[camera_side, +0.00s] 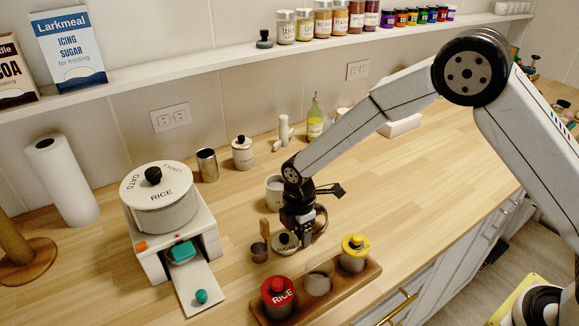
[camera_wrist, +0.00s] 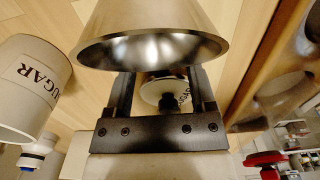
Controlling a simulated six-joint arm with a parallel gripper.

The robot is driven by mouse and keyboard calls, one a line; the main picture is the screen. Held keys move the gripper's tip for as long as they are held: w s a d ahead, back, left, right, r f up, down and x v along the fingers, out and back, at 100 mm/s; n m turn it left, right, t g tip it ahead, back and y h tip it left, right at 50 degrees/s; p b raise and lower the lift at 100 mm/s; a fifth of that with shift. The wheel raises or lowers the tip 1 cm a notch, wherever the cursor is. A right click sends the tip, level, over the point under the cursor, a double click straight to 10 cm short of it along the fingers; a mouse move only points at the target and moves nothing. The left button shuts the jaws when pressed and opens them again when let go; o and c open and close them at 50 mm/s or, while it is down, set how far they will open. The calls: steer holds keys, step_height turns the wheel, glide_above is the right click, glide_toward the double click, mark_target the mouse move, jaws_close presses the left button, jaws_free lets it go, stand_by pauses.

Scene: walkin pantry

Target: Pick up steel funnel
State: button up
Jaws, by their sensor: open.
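The steel funnel (camera_wrist: 150,22) fills the top of the wrist view, its wide rim facing the camera. In the side view the funnel (camera_side: 321,222) stands on the counter, partly hidden behind my gripper (camera_side: 306,243). My gripper (camera_wrist: 160,88) is open, its jaws pointing toward the funnel. The funnel's rim hides the fingertips, so I cannot tell whether they touch it. A sugar lid with a black knob (camera_wrist: 160,94) shows between the jaws; the lid (camera_side: 285,242) lies left of my gripper in the side view.
The white sugar canister (camera_side: 274,190) stands behind my gripper. A wooden-handled scoop (camera_side: 259,252) is at left. A wooden tray (camera_side: 335,297) with jars, including a red-lidded rice jar (camera_side: 278,297), is in front. A dispenser (camera_side: 160,245) stands farther left.

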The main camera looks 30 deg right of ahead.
steer(key=shift+c, duration=0.2)
jaws_close()
steer(key=shift+r, duration=0.15)
steer(key=shift+r, duration=0.4)
steer(key=s+d+r, duration=0.1)
steer(key=s+r, duration=0.2)
steer(key=s, duration=0.1)
steer(key=s+d+r, duration=0.1)
steer(key=s+r, duration=0.2)
steer(key=r, duration=0.1)
steer(key=s+d+r, duration=0.1)
steer(key=s+r, duration=0.3)
steer(key=shift+s+d, duration=0.2)
steer(key=shift+s, duration=0.1)
steer(key=shift+s+d+r, duration=0.15)
steer(key=shift+s+r, duration=0.1)
steer(key=shift+s, duration=0.25)
steer(key=shift+s+d+r, duration=0.1)
steer(key=shift+s+r, duration=0.1)
steer(key=shift+s, duration=0.25)
steer(key=shift+a, duration=0.15)
